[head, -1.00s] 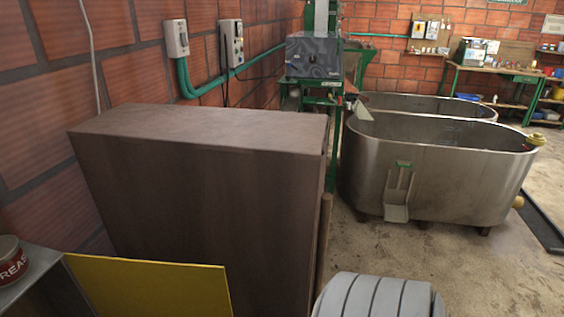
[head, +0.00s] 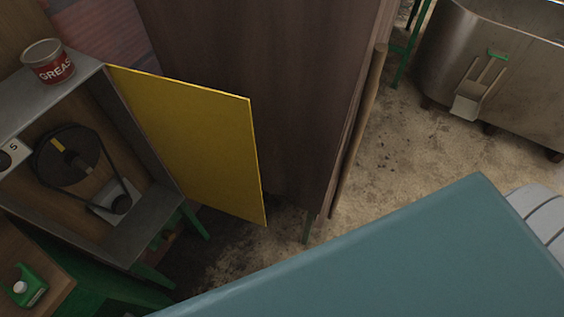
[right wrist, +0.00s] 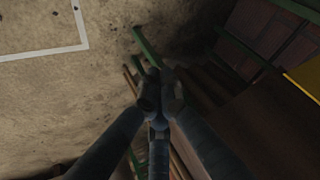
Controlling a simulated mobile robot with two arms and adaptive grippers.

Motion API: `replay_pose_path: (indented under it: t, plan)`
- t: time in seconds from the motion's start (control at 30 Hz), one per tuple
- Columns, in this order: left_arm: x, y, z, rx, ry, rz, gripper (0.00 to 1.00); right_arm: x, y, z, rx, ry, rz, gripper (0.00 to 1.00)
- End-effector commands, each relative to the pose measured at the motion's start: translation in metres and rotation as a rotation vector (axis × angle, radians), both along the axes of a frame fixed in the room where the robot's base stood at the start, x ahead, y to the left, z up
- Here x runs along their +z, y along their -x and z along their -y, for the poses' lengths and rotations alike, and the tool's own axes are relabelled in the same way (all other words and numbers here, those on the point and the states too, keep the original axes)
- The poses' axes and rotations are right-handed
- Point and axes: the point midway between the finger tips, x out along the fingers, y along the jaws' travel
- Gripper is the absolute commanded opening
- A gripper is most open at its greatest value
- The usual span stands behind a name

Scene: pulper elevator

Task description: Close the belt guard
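The belt guard is a flat yellow panel (head: 195,140) in the head view. It stands swung open, joined along its left edge to an open-fronted box (head: 150,165). Inside the box a large dark pulley (head: 66,155) and a small one (head: 121,204) carry a black belt, both exposed. A yellow edge (right wrist: 304,82) at the right of the right wrist view looks like the panel. My right gripper (right wrist: 160,88) shows there with its fingertips together and nothing visible between them, apart from the yellow edge. My left gripper is in no current view.
A red-labelled grease can (head: 48,63) stands on top of the box. A tall dark brown cabinet (head: 265,85) stands close behind the open panel.

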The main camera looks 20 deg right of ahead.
Motion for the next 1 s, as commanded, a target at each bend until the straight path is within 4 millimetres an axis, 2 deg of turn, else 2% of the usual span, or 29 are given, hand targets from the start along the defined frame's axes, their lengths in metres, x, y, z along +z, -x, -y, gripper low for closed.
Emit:
replay_pose_path:
  t: [0.17, 0.27, 0.37, 0.47, 0.5, 0.6, 0.7, 0.8, 1.0]
  plan:
    - [-0.014, 0.002, -0.005, 0.000, -0.006, -0.002, 0.40, 0.046, -0.055, 0.001, -0.138, -0.149, 0.173, 0.00]
    - [-0.022, 0.002, -0.006, 0.000, -0.006, -0.004, 0.40, 0.084, -0.086, -0.001, -0.217, -0.270, 0.281, 0.00]
    - [-0.032, 0.003, -0.006, 0.000, -0.006, -0.005, 0.40, 0.138, -0.119, -0.008, -0.297, -0.447, 0.407, 0.00]
    - [-0.044, 0.004, -0.006, 0.000, -0.006, -0.006, 0.40, 0.210, -0.147, -0.021, -0.361, -0.686, 0.531, 0.00]
    - [-0.048, 0.004, -0.005, 0.000, -0.006, -0.006, 0.40, 0.240, -0.154, -0.027, -0.379, -0.788, 0.568, 0.00]
    - [-0.054, 0.004, -0.006, 0.001, -0.006, -0.006, 0.40, 0.301, -0.163, -0.040, -0.402, -1.000, 0.627, 0.00]
    - [-0.057, 0.004, -0.005, 0.001, -0.006, -0.006, 0.40, 0.339, -0.165, -0.048, -0.406, -1.132, 0.650, 0.00]
    - [-0.057, 0.004, -0.005, 0.000, -0.005, -0.005, 0.40, 0.355, -0.167, -0.052, -0.409, -1.189, 0.656, 0.00]
    - [-0.051, 0.004, -0.003, 0.001, -0.003, -0.005, 0.40, 0.360, -0.191, -0.058, -0.410, -1.197, 0.661, 0.00]
